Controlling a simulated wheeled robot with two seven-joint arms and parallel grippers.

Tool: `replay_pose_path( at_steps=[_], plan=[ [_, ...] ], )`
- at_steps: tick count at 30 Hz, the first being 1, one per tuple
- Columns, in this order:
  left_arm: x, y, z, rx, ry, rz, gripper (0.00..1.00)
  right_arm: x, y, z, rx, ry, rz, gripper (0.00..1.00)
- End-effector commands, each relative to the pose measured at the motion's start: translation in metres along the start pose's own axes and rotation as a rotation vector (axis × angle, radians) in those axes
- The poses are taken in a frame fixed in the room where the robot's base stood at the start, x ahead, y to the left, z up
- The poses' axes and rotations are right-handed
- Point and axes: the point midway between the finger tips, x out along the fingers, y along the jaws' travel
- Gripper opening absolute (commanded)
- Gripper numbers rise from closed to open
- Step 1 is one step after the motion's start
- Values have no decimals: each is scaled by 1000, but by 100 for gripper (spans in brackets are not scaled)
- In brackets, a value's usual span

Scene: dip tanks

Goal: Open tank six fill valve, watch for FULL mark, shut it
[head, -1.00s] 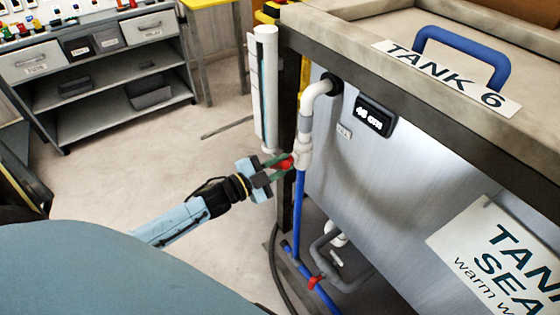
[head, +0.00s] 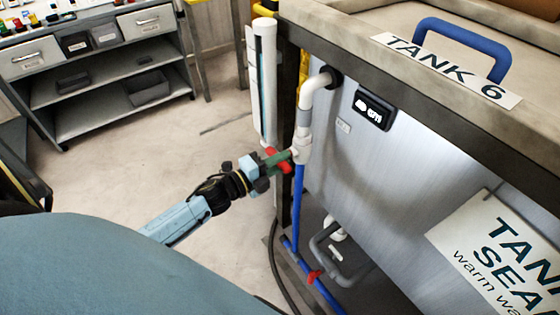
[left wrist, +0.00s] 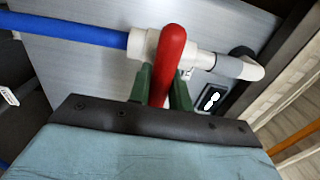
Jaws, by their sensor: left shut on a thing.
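Tank six (head: 375,185) stands at the right with a "TANK 6" label (head: 445,70) on its rim. Its fill valve is a white body (head: 302,150) where the blue pipe (head: 298,205) meets the white pipe, with a red lever handle (head: 277,160). My left gripper (head: 272,165) is shut on the red handle. In the left wrist view the handle (left wrist: 168,65) stands between the green fingers (left wrist: 160,88). A sight tube (head: 264,85) with a dark blue-green strip stands beside the valve; I cannot make out a FULL mark. My right gripper is not in view.
A small dark display (head: 373,110) is on the tank wall; its digits are blurred. A second red valve handle (head: 314,276) sits low on the blue pipe. A grey shelf unit (head: 110,85) stands at the back left. The floor between is mostly clear.

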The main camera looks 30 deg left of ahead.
Motion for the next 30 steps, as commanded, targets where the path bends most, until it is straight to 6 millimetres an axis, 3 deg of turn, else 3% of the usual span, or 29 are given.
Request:
replay_pose_path(
  at_steps=[17, 18, 22, 30],
  plan=[
    [0, 1, 0, 31, 0, 2, 0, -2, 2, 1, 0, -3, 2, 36],
    [0, 1, 0, 31, 0, 2, 25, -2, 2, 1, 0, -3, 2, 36],
    [0, 1, 0, 30, 0, 1, 42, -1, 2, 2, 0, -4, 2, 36],
    [-1, 0, 0, 28, 0, 1, 42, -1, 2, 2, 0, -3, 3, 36]
  ],
)
